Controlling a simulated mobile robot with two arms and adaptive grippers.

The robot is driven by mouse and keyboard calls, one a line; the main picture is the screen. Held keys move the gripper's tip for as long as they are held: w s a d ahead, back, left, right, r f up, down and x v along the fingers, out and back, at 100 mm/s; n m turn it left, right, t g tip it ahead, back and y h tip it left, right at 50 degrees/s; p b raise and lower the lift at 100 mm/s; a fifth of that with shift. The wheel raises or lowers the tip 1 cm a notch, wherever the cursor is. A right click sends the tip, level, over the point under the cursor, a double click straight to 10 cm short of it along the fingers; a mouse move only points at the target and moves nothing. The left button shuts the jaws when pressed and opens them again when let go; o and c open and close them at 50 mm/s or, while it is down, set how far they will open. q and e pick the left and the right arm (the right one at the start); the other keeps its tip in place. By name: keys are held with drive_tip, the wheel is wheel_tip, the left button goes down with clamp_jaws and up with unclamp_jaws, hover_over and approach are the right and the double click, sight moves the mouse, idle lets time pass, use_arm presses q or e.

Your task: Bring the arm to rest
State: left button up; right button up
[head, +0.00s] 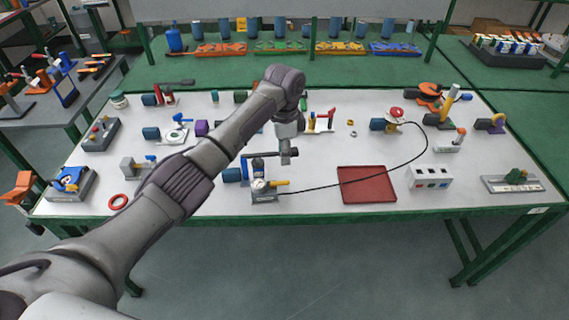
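My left arm comes in from the lower left and reaches over the white table (330,112). My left gripper (287,160) points down above the table, just above and right of a small device with a gauge and a yellow handle (262,188). I cannot tell whether it touches the device, and its fingers are too small to show if they are open or shut. A black cable (335,186) runs from this device to a unit with a red top (397,114) at the back right. My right gripper is not in view.
A red tray (367,184) lies right of the gripper, with a white switch box (430,177) beside it. A red ring (118,202) and a blue-topped device (69,183) sit at the left. Several small tools line the back. The front middle edge is clear.

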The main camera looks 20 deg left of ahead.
use_arm(q)
drive_tip(key=shift+r, duration=0.6)
